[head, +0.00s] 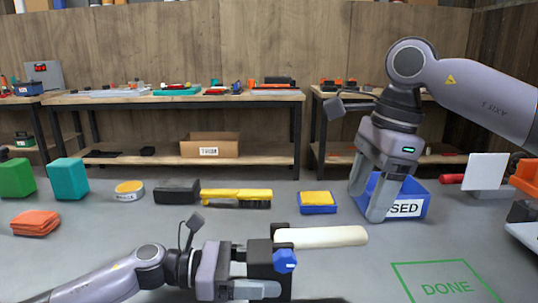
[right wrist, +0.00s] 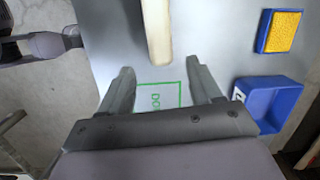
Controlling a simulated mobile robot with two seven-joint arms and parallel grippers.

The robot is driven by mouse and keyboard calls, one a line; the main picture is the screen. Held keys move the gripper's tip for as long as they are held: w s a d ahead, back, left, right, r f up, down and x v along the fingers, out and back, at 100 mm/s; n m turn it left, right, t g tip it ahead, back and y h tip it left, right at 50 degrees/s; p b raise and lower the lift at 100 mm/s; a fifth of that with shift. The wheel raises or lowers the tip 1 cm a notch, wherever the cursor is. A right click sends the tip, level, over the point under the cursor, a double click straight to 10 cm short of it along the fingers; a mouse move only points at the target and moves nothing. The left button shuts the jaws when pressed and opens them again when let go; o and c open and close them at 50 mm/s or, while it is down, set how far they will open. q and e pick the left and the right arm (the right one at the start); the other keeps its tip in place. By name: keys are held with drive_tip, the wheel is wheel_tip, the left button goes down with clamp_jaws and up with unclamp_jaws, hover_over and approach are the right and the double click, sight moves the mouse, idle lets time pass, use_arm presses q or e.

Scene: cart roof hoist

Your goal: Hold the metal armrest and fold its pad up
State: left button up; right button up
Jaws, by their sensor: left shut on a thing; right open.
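The armrest shows at the lower middle of the head view as a dark block (head: 268,262) with a blue knob (head: 284,261). Its cream pad (head: 325,237) lies about level and points right; it also shows in the right wrist view (right wrist: 157,30). My left gripper (head: 255,277) is shut on the armrest's dark metal part from the left; the exact contact is partly hidden. My right gripper (head: 364,207) is open and empty, pointing down beyond the pad's free end, apart from it. Its two fingers show in the right wrist view (right wrist: 161,80).
A blue bin (head: 418,205) stands right behind my right gripper. A yellow sponge on a blue tray (head: 318,208), a yellow brush (head: 236,198) and a black block (head: 177,192) lie behind the armrest. A green DONE square (head: 440,281) marks bare grey surface at the front right.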

sight(351, 229)
drive_tip(key=shift+w+d+r+m+g+y, duration=0.3)
drive_tip(key=shift+d+r+m+y, duration=0.15)
drive_tip(key=shift+y, duration=0.15)
drive_tip(key=shift+x, duration=4)
drive_tip(key=c, duration=0.6)
drive_tip(key=shift+r, duration=0.15)
